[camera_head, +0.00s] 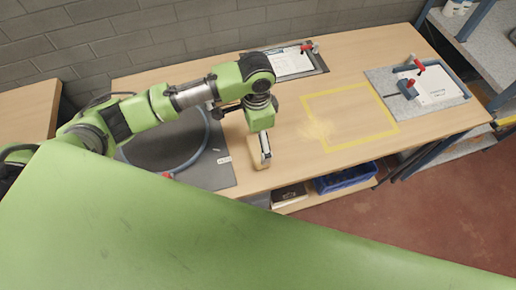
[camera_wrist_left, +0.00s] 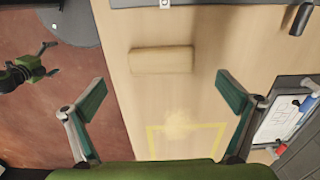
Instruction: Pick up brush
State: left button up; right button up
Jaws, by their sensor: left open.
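The brush (camera_head: 257,154) is a pale wooden block lying near the front edge of the wooden table. It also shows in the left wrist view (camera_wrist_left: 161,60), where its full length is clear. My left gripper (camera_head: 265,153) points down close above the brush and partly hides it in the head view. In the left wrist view my left gripper (camera_wrist_left: 166,92) has its two fingers wide apart with nothing between them, and the brush lies beyond the fingertips.
A yellow taped square (camera_head: 350,115) with a dusty patch lies right of the brush. A dark mat (camera_head: 165,155) with a hose lies left. Boards with papers (camera_head: 425,85) lie at the right and back. A blue bin (camera_head: 345,178) sits below the table edge.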

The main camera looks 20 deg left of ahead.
aim_at(257, 149)
pick_arm(q)
notch_tip(257, 149, down, 2)
jog(key=shift+w+f, duration=0.15)
jog(key=shift+f, duration=0.05)
notch_tip(257, 149, down, 2)
jog(key=shift+f+p, duration=0.1)
jog(key=shift+p, duration=0.55)
notch_tip(257, 149, down, 3)
jog(key=shift+r+p, duration=0.2)
jog(key=shift+p, duration=0.1)
jog(key=shift+f, duration=0.5)
jog(key=c, duration=1.2)
pick_arm(e)
jog(key=shift+w+a+r, duration=0.1)
jog(key=shift+w+r, duration=0.2)
jog(key=shift+r, duration=0.25)
jog(key=shift+w+r, duration=0.3)
jog(key=shift+r, duration=0.2)
